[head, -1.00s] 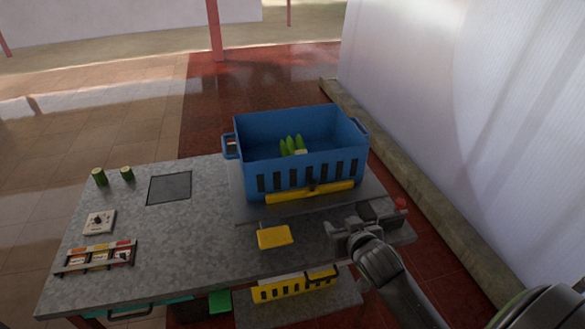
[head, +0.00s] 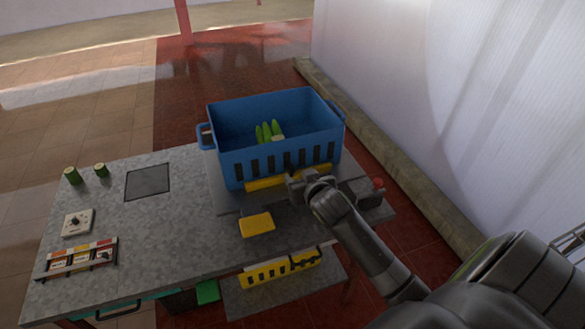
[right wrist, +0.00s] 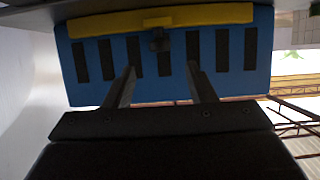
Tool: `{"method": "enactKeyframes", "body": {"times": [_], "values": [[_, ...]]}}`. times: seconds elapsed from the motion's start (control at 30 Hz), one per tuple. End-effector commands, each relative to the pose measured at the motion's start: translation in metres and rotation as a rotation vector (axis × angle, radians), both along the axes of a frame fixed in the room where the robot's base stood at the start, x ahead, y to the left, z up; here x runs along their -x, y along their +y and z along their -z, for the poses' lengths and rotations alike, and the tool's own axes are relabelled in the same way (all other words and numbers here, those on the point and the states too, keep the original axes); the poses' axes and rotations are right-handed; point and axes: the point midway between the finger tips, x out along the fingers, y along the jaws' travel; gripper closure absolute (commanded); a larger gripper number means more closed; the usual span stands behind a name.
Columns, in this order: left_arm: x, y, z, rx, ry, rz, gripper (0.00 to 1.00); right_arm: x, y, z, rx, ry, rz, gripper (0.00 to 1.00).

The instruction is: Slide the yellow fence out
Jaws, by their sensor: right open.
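The yellow fence (head: 265,184) is a long yellow bar along the foot of the front wall of the blue crate (head: 235,160). In the right wrist view the fence (right wrist: 105,24) runs across the top, with a small dark knob (right wrist: 158,40) near its middle. My right gripper (head: 293,186) is in front of the fence and hides part of it in the head view. In the right wrist view the gripper (right wrist: 161,70) is open and empty, its two fingers pointing at the crate wall on either side of the knob's line. My left gripper is not in view.
Green produce (head: 268,131) stands inside the crate. A yellow block (head: 257,224) lies on the grey counter (head: 165,235) near its front edge. A slotted yellow object (head: 265,273) is on a lower shelf. The counter's middle is clear.

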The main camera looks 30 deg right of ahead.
Motion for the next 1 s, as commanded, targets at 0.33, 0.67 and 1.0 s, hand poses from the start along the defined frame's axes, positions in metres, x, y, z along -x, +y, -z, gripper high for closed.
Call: {"method": "enactKeyframes", "body": {"times": [0.33, 0.67, 1.0], "values": [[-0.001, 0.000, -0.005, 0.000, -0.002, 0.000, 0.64, -0.044, -0.010, 0.018, 0.000, 0.000, 0.000, 0.50], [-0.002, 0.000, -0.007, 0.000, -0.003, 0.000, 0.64, -0.064, -0.015, 0.027, 0.000, 0.000, -0.001, 0.50], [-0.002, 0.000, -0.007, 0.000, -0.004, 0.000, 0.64, -0.065, -0.015, 0.028, 0.000, 0.000, -0.001, 0.52]]}}
